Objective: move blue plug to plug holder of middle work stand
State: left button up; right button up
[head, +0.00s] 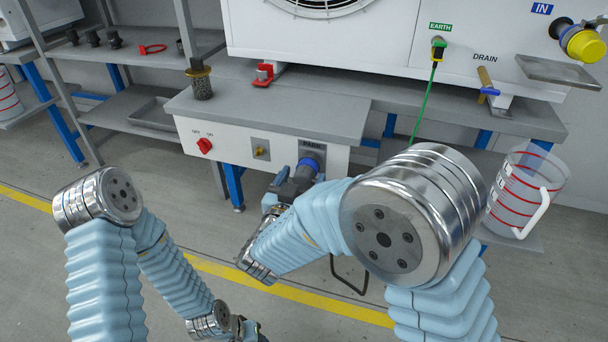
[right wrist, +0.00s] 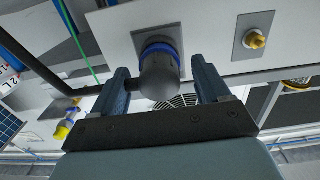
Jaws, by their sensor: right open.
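The blue plug (head: 313,163), a dark elbow-shaped body with a blue ring, sits against the front panel of the middle work stand (head: 262,150) under the label PARK. It also shows in the right wrist view (right wrist: 160,72). My right gripper (head: 292,182) is open in front of it. In the right wrist view its fingers (right wrist: 161,88) stand on either side of the plug's dark body, with a gap on both sides. My left gripper (head: 248,330) is low at the bottom edge, mostly hidden, and its jaws cannot be made out.
The stand's panel carries a red switch (head: 205,145) and a yellow-tipped fitting (head: 261,152). A clear jug (head: 525,190) is at right. A green cable (head: 425,95) hangs behind.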

jog(key=v, duration=1.2)
jog(key=shift+p, duration=0.4)
jog(key=w+d+f+n+g+y+p, duration=0.2)
jog(key=w+d+f+g+y+p, duration=0.15)
jog(key=w+f, duration=0.35)
jog(key=s+d+f+g+y+p, duration=0.1)
jog(key=d+f+g+y+p, duration=0.25)
jog(key=d+f, duration=0.45)
jog(key=s+d+f+g+y+p, duration=0.1)
jog(key=s+f+g, duration=0.3)
jog(key=s, duration=0.4)
jog(key=s+d+f+g+y+p, duration=0.2)
jog(key=s+f+g, duration=0.3)
jog(key=s, duration=0.3)
jog(key=shift+s+d+f+p, duration=0.35)
jog(key=shift+d+f+p, duration=0.1)
jog(key=shift+d+p, duration=0.25)
